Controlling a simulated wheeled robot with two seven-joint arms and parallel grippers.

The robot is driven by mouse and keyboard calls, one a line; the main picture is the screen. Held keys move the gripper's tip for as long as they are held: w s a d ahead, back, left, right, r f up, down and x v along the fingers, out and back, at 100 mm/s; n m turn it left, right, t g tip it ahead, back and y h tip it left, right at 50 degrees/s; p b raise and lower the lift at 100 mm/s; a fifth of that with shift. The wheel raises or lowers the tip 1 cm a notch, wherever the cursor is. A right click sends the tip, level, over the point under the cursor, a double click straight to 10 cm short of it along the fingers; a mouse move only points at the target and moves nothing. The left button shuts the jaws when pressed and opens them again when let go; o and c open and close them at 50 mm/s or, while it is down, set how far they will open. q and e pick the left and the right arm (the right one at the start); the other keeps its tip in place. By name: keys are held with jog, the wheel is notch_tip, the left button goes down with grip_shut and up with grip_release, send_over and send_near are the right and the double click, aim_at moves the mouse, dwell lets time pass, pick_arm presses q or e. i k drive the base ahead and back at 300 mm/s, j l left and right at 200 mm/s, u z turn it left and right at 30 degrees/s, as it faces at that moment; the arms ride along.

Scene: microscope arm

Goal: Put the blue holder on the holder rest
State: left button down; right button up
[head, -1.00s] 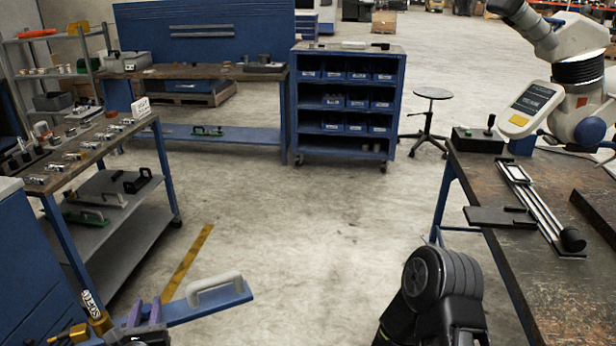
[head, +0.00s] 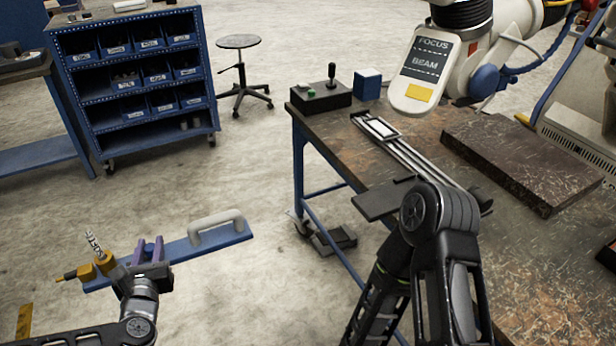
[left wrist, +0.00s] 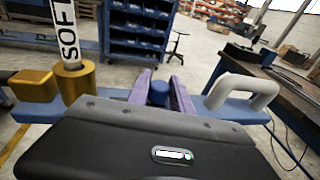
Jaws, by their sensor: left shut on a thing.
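The blue holder (head: 210,243) is a long flat blue bar with a pale grey handle (head: 217,227) on one end and brass-coloured fittings and a marked rod (head: 94,242) on the other. My left gripper (head: 150,250) has its purple fingers shut on the bar between handle and brass fittings. It holds the bar above the floor, left of the workbench. The left wrist view shows the fingers (left wrist: 161,94) around the bar too.
My right arm rises before the bench. A stool (head: 240,75) and blue bin cabinet (head: 135,80) stand behind.

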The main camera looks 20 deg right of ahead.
aim_at(379, 202)
jog(key=i+j+z, duration=0.1)
jog(key=i+z, duration=0.2)
jog(key=z, duration=0.15)
jog(key=i+j+z, duration=0.25)
jog(key=z, duration=0.15)
jog(key=i+j+z, duration=0.3)
jog(key=z, duration=0.15)
jog(key=i+j+z, duration=0.2)
jog(key=j+z, duration=0.2)
jog(key=i+j+z, duration=0.15)
jog(key=j+z, duration=0.25)
jog(key=i+j+z, duration=0.15)
jog(key=j+z, duration=0.95)
jog(key=j, duration=0.2)
